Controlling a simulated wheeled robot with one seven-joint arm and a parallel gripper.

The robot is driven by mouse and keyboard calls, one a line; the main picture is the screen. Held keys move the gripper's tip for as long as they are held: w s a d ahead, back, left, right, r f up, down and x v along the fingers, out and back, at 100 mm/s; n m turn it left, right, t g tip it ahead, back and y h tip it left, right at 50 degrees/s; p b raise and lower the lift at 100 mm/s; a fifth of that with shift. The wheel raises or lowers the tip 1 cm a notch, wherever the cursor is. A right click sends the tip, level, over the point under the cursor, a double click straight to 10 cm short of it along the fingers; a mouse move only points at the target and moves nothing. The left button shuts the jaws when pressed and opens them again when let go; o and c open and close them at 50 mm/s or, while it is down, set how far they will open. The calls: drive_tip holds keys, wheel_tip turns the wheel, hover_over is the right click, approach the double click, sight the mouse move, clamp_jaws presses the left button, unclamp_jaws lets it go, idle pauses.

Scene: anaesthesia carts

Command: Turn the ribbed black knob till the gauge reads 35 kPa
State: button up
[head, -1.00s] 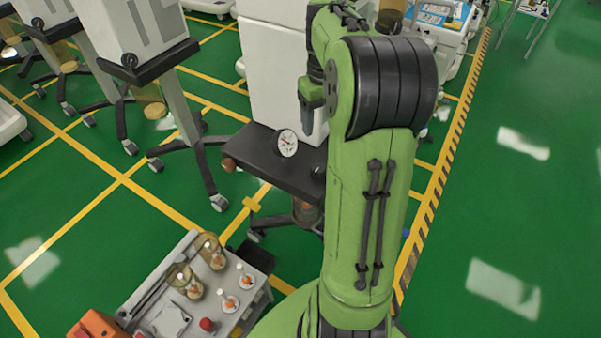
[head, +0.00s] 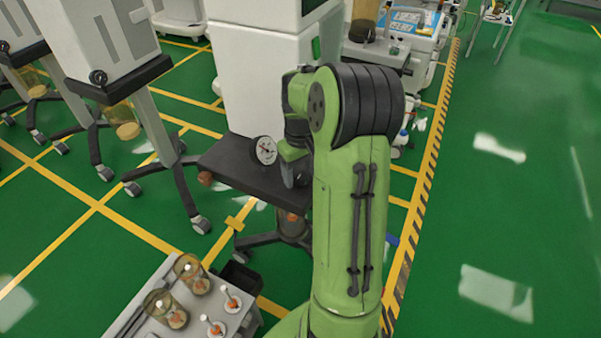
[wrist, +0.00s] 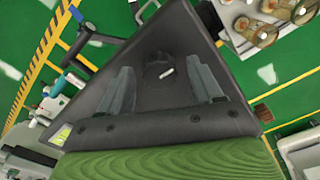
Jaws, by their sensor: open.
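The pressure gauge (head: 264,151) is a round white dial on the cart's dark shelf in the head view. Its needle is too small to read. A dark round knob (wrist: 157,74) with a short white mark shows in the wrist view, against the dark shelf. Its ribs are hard to make out. My gripper (wrist: 160,70) is open, with one grey finger on each side of the knob in that view. I cannot tell how far the fingertips are from it. In the head view my arm hides the knob, and my gripper is partly visible right of the gauge.
A grey trolley (head: 150,290) with amber jars stands at the front left. Other machines stand at left and behind. Green floor is clear at right.

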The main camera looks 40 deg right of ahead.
sight(300, 174)
drive_tip(key=shift+r, duration=0.1)
drive_tip(key=c, duration=1.1)
drive_tip(key=shift+o, duration=0.2)
drive_tip(key=shift+m, duration=0.7)
drive_tip(key=o, duration=1.1)
drive_tip(key=shift+c, duration=0.2)
drive_tip(key=shift+p, duration=0.3)
wheel_tip(300, 174, up, 16)
drive_tip(key=p, duration=0.5)
